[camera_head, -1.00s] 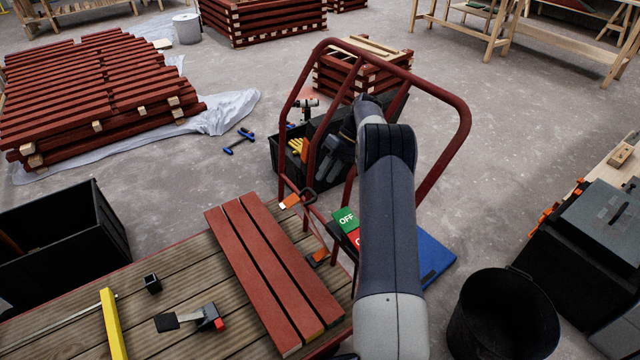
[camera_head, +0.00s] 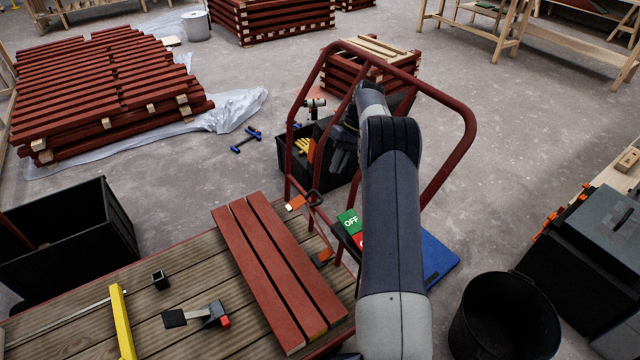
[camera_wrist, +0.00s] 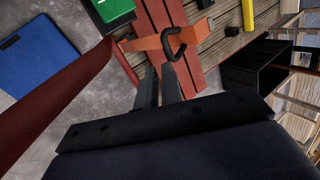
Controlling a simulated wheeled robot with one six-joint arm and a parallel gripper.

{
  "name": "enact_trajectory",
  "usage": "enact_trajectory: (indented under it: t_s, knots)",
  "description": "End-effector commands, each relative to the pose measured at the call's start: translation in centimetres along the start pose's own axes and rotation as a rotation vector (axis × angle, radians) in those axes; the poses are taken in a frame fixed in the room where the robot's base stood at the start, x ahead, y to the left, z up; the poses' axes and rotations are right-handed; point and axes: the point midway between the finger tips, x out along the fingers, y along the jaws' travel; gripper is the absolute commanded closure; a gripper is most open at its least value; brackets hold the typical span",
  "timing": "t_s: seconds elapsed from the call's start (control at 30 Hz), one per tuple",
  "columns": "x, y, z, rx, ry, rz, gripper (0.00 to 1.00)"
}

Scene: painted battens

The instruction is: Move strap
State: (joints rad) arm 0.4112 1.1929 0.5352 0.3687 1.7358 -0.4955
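An orange strap (camera_wrist: 150,44) with a black hook (camera_wrist: 174,42) shows in the wrist view, by the red tubular rail (camera_wrist: 60,100) and over the red battens (camera_wrist: 165,18). In the head view, orange strap parts show by the rail (camera_head: 296,202) and at the battens' right edge (camera_head: 322,257). My gripper (camera_wrist: 159,72) has its two dark fingers apart with a narrow gap, pointing at the strap just short of the hook. Nothing shows held between them. In the head view my gripper (camera_head: 342,158) is partly hidden behind my arm.
A clamp-like tool (camera_head: 205,315) and yellow bar (camera_head: 122,320) lie on the wooden deck (camera_head: 185,280). Black bins stand left (camera_head: 70,240) and right (camera_head: 503,318).

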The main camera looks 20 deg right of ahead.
Motion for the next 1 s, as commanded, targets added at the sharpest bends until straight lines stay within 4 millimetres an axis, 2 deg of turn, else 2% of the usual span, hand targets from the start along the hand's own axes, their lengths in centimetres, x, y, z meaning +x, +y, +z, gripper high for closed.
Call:
enact_trajectory:
  t_s: [0.03, 0.2, 0.47, 0.7, 1.0]
  knots:
    - [1.0, -0.5, 0.1, 0.04, -0.014, 0.06, 0.98]
    - [2.8, -1.1, 0.9, 0.176, -0.012, 0.303, 1.0]
    - [3.9, -2.8, 2.6, 0.255, 0.106, 0.663, 1.0]
    - [4.4, -5.9, 3.9, 0.177, 0.312, 0.892, 1.0]
    - [6.0, -11.0, 5.5, -0.017, 0.544, 0.958, 1.0]
